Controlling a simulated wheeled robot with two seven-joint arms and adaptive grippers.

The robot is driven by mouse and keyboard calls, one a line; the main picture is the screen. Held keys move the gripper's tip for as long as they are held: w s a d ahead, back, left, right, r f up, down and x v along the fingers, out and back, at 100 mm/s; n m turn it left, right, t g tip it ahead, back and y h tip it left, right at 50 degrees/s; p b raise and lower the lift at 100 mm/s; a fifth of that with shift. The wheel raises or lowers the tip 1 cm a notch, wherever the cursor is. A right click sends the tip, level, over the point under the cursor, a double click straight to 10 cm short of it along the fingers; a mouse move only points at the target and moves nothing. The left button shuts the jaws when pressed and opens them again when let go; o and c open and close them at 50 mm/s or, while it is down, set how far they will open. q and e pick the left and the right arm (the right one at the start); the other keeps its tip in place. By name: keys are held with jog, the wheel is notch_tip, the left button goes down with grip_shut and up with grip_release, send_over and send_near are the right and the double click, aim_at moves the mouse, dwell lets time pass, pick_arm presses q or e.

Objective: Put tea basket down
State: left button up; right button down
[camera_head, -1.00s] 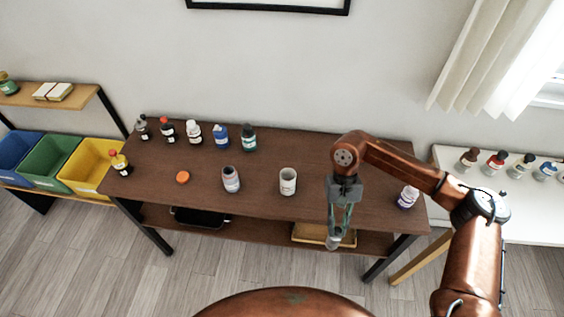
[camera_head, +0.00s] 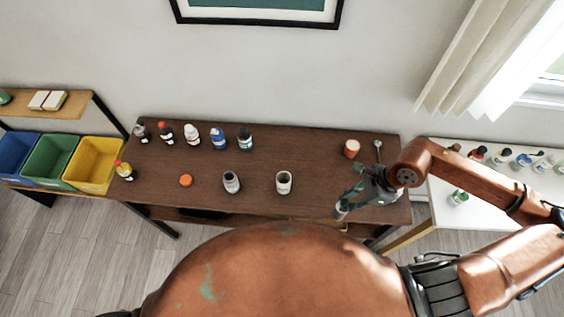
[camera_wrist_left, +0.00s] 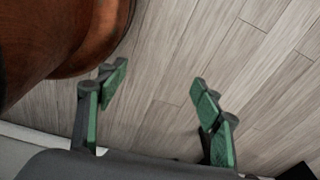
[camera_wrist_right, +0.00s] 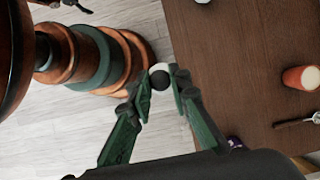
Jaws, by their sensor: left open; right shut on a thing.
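My right gripper (camera_head: 352,200) is shut on a small dark, round thing with a pale side (camera_wrist_right: 160,79), which I take for the tea basket. It is held at the fingertips, over or just off the table's front right edge in the head view. Its detail is too small to read. My left gripper (camera_wrist_left: 155,95) is open and empty above the wooden floor in the left wrist view. It does not show in the head view.
The brown table (camera_head: 310,150) has clear room in its middle. An orange-and-white jar (camera_head: 351,148) and a spoon (camera_head: 378,150) are at its right rear. Several bottles (camera_head: 192,135) line the back.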

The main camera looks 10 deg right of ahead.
jog(key=shift+d+f, duration=0.1)
jog(key=shift+d, duration=0.05)
pick_arm(q)
jog(key=r+p, duration=0.1)
jog(key=s+r+p, duration=0.1)
jog(key=r+p, duration=0.1)
jog(key=s+r+p, duration=0.1)
jog(key=shift+s+r, duration=0.1)
jog(key=shift+r, duration=0.05)
pick_arm(e)
jog(key=w+d+f, duration=0.3)
jog(key=w+f, duration=1)
jog(key=shift+w, duration=0.15)
jog(key=shift+d, duration=0.1)
